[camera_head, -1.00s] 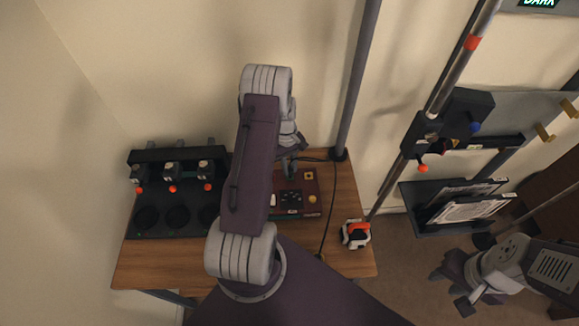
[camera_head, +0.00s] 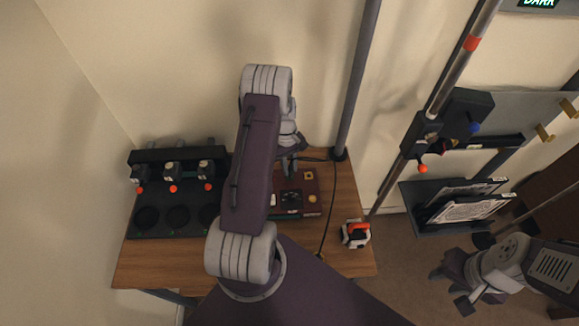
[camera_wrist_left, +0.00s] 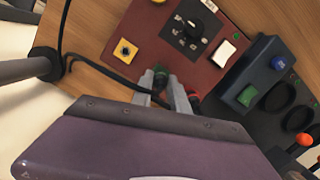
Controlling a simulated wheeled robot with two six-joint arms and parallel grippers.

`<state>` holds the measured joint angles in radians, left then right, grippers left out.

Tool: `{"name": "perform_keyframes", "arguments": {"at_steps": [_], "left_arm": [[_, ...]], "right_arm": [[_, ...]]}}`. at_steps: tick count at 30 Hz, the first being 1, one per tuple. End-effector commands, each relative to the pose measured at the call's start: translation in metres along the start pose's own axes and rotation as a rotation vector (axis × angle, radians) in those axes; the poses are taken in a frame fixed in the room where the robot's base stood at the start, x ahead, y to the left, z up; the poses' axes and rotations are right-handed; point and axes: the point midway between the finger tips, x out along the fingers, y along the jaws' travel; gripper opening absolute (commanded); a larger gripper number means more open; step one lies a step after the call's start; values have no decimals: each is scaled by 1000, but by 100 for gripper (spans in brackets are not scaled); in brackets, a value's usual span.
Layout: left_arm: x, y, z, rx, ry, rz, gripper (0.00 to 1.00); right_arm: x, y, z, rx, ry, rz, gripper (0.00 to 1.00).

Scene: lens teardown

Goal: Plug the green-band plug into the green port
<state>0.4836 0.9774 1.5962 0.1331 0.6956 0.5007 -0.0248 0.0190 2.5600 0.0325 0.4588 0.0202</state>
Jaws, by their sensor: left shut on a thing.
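My left gripper (camera_wrist_left: 163,88) is shut at the dark red panel's edge. A small dark piece with green (camera_wrist_left: 160,73) shows between its fingertips, probably the green-band plug. A black cable (camera_wrist_left: 100,75) runs toward it. I cannot tell whether the plug is seated; no separate green port is clear. In the head view the left gripper (camera_head: 290,166) is mostly hidden by my arm above the dark red panel (camera_head: 312,183). My right gripper (camera_head: 466,288) hangs at the lower right, away from the table, with its fingers apart and nothing visible between them.
The panel carries a yellow socket (camera_wrist_left: 125,51), a black knob (camera_wrist_left: 203,28) and a white switch (camera_wrist_left: 224,52). A red piece (camera_wrist_left: 195,103) is beside the gripper.

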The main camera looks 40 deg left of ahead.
Motion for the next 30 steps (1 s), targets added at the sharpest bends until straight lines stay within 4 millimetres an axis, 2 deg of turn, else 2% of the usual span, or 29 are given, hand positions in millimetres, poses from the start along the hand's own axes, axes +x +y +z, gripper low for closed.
{"name": "perform_keyframes", "arguments": {"at_steps": [19, 30], "left_arm": [[0, 0, 0, 0, 0, 0, 0], [7, 0, -1, 0, 0, 0, 0]], "right_arm": [[-1, 0, 0, 0, 0, 0, 36], [3, 0, 0, 0, 0, 0, 36]]}}
